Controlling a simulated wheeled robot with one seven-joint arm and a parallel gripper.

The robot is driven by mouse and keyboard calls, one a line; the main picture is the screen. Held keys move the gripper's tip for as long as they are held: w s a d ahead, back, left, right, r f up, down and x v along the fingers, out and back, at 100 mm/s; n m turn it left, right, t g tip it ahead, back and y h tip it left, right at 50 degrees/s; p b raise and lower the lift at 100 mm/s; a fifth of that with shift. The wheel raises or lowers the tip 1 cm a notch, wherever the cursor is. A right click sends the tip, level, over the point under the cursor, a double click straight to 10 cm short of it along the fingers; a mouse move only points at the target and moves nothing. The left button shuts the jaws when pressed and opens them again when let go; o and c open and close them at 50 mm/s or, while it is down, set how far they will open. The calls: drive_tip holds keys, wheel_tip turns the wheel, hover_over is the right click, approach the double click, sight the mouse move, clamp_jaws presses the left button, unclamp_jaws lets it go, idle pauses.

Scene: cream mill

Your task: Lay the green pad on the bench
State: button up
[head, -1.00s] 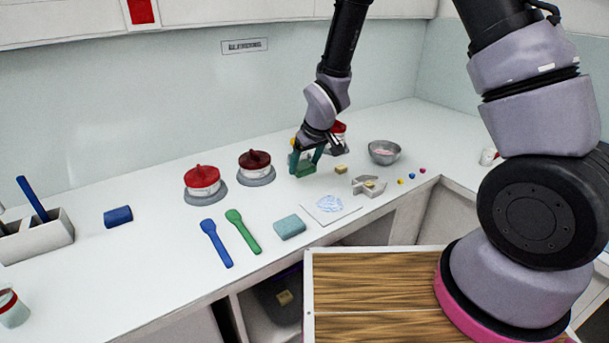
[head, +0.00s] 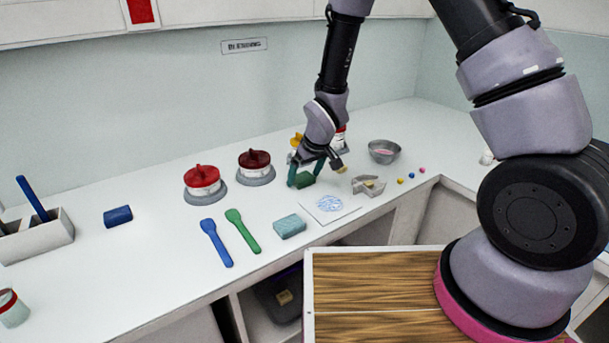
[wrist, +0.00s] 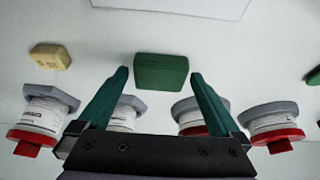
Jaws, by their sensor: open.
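The green pad (head: 305,180) is a small dark green block at the bench's middle, between the jars and the blue-patterned card. In the wrist view the pad (wrist: 161,72) lies flat-side up just ahead of my fingertips, with a narrow gap on each side. It appears to rest on the bench (head: 155,262); its underside is hidden. My gripper (head: 305,174) points down over it, its green fingers apart. In the wrist view the gripper (wrist: 157,80) is open, with nothing pinched between the fingers.
A dark-red-lidded jar (head: 255,165) and a red-lidded jar (head: 202,182) stand left of the gripper; other jars are partly hidden behind it. A yellow block (head: 341,169), grey holder (head: 368,185) and metal bowl (head: 384,151) stand right. A teal sponge (head: 290,226) and card (head: 329,206) lie in front.

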drive_tip(key=s+d+r+m+t, duration=0.1)
drive_tip(key=s+d+r+m, duration=0.1)
drive_tip(key=d+r, duration=0.6)
drive_tip(key=s+d+r+m, duration=0.2)
drive_tip(key=d+r, duration=0.1)
drive_tip(key=r, duration=0.9)
drive_tip(key=s+d+r+m+t, duration=0.1)
drive_tip(key=s+d+r+m, duration=0.15)
drive_tip(key=d+r, duration=0.55)
drive_tip(key=s+d+r+m+t, duration=0.1)
drive_tip(key=s+d+r+m, duration=0.3)
drive_tip(key=s+r, duration=0.7)
drive_tip(key=shift+s+d+h, duration=0.3)
drive_tip(key=shift+s+d, duration=0.5)
drive_tip(key=shift+s, duration=0.05)
drive_tip(key=shift+m, duration=0.25)
